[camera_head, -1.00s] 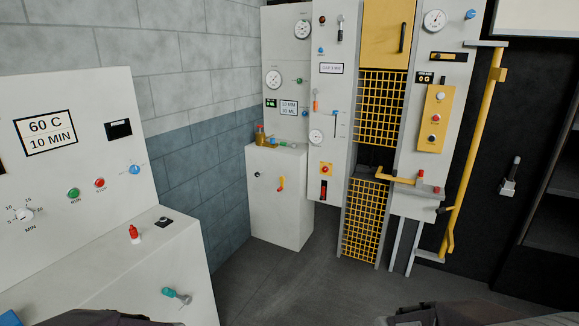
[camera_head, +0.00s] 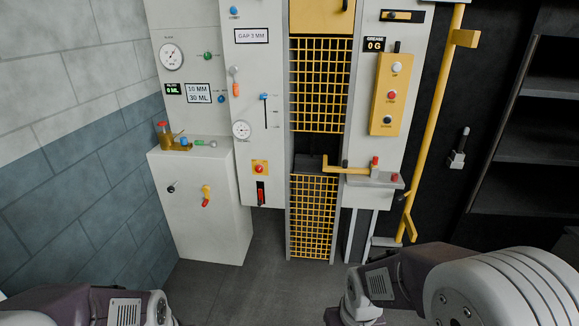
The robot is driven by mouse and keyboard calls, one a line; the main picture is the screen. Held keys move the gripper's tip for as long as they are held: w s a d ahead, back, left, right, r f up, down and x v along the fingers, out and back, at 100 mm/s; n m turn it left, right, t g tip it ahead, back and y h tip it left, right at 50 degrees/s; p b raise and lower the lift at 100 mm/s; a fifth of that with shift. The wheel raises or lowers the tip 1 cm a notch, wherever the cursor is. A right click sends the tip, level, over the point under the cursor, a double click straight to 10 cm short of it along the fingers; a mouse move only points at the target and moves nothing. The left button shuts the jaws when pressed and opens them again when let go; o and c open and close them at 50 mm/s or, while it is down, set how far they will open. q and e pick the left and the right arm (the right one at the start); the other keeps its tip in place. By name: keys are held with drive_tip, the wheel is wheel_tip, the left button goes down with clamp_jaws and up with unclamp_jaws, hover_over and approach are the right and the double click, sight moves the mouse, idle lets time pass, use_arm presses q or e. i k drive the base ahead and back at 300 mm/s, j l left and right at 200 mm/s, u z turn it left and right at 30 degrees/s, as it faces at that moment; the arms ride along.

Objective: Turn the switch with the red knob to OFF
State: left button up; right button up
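Several red controls show in the head view, and I cannot read which one is labelled as the switch. A red lever (camera_head: 261,192) sits in a dark slot low on the white panel. Just above it, a red round knob (camera_head: 259,168) sits on a small yellow plate. A valve with a yellow top and red handle (camera_head: 206,196) is on the white cabinet to the left. No OFF marking is legible. Parts of both my arms show along the bottom edge, well in front of the panels. Neither gripper's fingers can be seen.
Yellow mesh guards (camera_head: 314,215) stand in the middle, with a yellow bar (camera_head: 345,167) and small shelf (camera_head: 375,180) projecting at right. A yellow button box (camera_head: 388,95) hangs on the right panel. A tall yellow pole (camera_head: 434,130) stands beside it. The floor (camera_head: 250,285) ahead is clear.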

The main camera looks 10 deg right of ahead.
sight(259, 168)
drive_tip(key=i+z, duration=0.1)
drive_tip(key=i, duration=0.35)
drive_tip(key=i+j+z, duration=0.1)
drive_tip(key=i, duration=0.35)
drive_tip(key=i+j+z, duration=0.1)
drive_tip(key=i, duration=0.35)
drive_tip(key=i+j, duration=0.15)
drive_tip(key=j, duration=0.2)
drive_tip(key=i+j+z, duration=0.1)
drive_tip(key=i+j, duration=0.25)
drive_tip(key=j, duration=0.3)
drive_tip(key=i+j+z, duration=0.1)
drive_tip(key=j, duration=0.25)
drive_tip(key=i+j, duration=0.2)
drive_tip(key=i+j+z, duration=0.1)
drive_tip(key=j, duration=0.35)
